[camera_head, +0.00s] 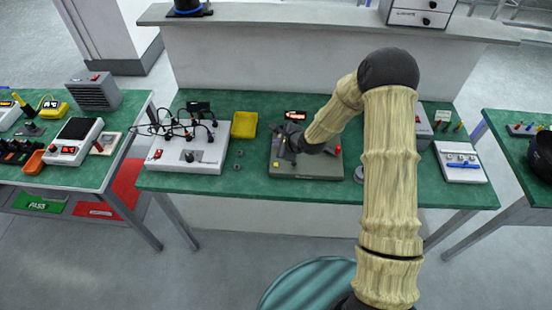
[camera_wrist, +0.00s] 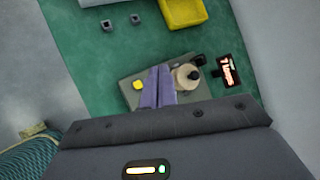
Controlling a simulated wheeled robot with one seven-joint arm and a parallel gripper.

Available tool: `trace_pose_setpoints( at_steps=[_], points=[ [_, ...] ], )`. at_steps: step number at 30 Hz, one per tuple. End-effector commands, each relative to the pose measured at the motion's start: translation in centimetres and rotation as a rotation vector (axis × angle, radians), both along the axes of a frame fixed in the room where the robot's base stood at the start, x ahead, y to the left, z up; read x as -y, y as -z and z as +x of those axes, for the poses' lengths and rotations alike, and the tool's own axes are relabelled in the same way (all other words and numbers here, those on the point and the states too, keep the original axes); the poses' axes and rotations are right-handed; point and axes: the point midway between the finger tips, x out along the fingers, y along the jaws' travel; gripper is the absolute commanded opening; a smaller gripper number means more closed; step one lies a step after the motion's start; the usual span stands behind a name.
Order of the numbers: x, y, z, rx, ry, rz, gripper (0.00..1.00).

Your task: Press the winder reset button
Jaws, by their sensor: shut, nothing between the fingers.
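The winder is a grey-green box (camera_head: 315,170) on the middle green bench, under my forearm. In the wrist view its top (camera_wrist: 130,95) shows a yellow button (camera_wrist: 138,85) and a pale spool with a black hub (camera_wrist: 187,76). In the head view the yellow button (camera_head: 278,162) is at its left and a red button (camera_head: 338,150) at its right. I cannot read which one is marked reset. My gripper (camera_head: 284,156) is shut and empty over the winder's left part. In the wrist view its fingers (camera_wrist: 159,72) lie between the yellow button and the spool.
A small lit display (camera_head: 296,115) stands behind the winder. A yellow bin (camera_head: 244,124) and two small grey pieces lie to its left. A white unit with black cables (camera_head: 190,155) stands farther left. A low wall (camera_head: 260,60) runs behind the bench.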

Motion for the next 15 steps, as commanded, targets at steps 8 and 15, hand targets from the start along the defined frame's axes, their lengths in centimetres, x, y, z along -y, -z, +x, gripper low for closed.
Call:
trace_pose_setpoints(
  at_steps=[8,15],
  points=[
    [0.0,0.2,0.0,0.000,0.000,-0.002,0.00],
    [0.1,1.7,0.0,-0.001,0.000,-0.004,0.00]
  ],
)
